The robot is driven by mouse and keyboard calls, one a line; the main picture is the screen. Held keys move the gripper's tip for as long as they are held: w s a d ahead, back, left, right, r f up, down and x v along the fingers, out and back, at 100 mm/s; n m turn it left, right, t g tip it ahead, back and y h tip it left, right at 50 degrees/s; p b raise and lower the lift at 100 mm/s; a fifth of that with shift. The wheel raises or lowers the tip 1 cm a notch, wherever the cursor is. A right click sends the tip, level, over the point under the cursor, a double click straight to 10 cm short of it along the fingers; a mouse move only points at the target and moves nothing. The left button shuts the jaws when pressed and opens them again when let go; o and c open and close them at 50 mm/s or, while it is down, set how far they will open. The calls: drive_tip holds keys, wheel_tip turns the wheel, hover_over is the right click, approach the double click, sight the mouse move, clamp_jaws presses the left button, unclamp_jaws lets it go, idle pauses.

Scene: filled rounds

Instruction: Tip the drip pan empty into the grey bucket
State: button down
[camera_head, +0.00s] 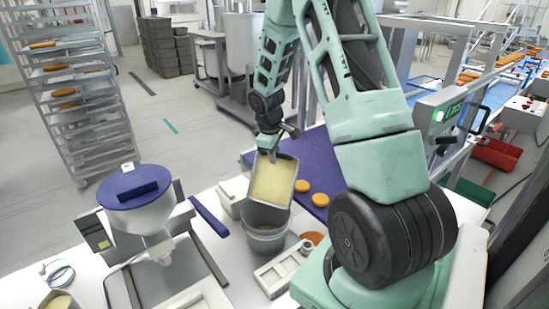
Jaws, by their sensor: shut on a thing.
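The drip pan (273,181) is a grey rectangular tray with pale yellow contents showing inside. It is tilted steeply, with its lower edge over the mouth of the grey bucket (266,238). My gripper (268,154) is shut on the pan's upper edge; its fingertips are small and partly hidden there. The bucket stands upright on the white table, and its inside is mostly hidden by the pan. I cannot tell whether any contents are falling into it.
Orange-brown rounds (302,186) lie on a purple mat (316,150) right of the bucket. A white holder (282,270) stands in front of it. A depositor with a blue lid (134,187) stands at left. A tray rack (80,100) is behind.

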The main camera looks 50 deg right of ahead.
drive_tip(key=shift+s+a+r+h+b, duration=0.15)
drive_tip(key=shift+a+h+b, duration=0.4)
drive_tip(key=shift+b, duration=1.45)
drive_tip(key=shift+s+a+r+h+b, duration=0.1)
drive_tip(key=shift+s+a+h+b, duration=0.4)
drive_tip(key=shift+b, duration=1.45)
drive_tip(key=shift+a+t+h+b, duration=0.6)
drive_tip(key=shift+a+b, duration=0.6)
drive_tip(key=shift+b, duration=2.15)
drive_tip(key=shift+r, duration=0.15)
